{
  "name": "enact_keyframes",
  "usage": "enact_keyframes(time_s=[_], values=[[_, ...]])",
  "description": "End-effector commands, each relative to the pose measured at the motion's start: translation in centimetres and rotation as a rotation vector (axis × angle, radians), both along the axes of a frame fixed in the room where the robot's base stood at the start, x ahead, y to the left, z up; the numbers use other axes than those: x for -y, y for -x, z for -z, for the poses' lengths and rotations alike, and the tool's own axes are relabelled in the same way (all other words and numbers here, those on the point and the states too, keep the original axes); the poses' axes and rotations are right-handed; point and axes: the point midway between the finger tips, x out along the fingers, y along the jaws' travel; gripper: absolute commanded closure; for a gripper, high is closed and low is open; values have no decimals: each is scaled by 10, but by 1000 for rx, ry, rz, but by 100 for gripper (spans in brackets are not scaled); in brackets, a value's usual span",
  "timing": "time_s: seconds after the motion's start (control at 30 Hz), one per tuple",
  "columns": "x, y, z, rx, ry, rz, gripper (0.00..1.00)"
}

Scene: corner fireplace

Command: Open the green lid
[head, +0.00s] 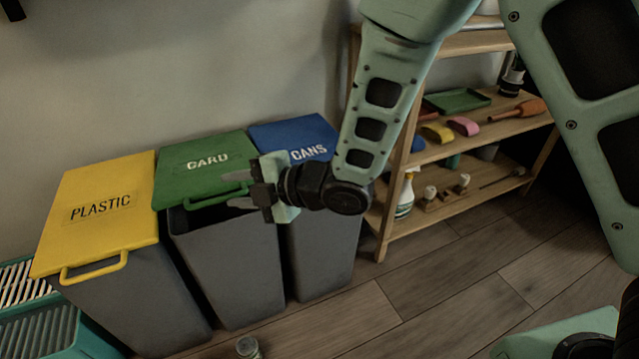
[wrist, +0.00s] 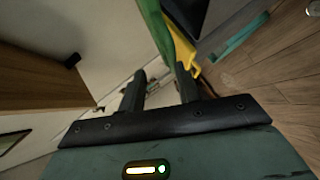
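The green lid (head: 190,163) marked "CARD" covers the middle grey bin (head: 230,265). A dark gap shows below its front edge, so it looks slightly raised. Its green handle (head: 203,203) is at the front. My gripper (head: 233,190) is at the right end of this handle, its fingers pointing left and spread apart. In the picture the handle end lies between the fingers; I cannot tell if they touch it. In the wrist view the two fingers (wrist: 160,88) are apart, with the green lid's edge (wrist: 154,25) just beyond them.
A yellow-lidded plastic bin (head: 105,205) stands left and a blue-lidded cans bin (head: 295,135) right, both close beside the middle bin. A wooden shelf (head: 470,150) stands further right. Teal crates (head: 40,325) are at lower left. A small jar (head: 248,347) stands on the floor in front.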

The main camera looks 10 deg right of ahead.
Motion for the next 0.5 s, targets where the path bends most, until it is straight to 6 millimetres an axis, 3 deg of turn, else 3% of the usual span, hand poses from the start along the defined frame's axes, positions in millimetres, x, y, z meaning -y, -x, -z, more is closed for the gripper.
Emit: enact_keyframes(time_s=[0.5], values=[[30,15,-11,1,0,1,68]])
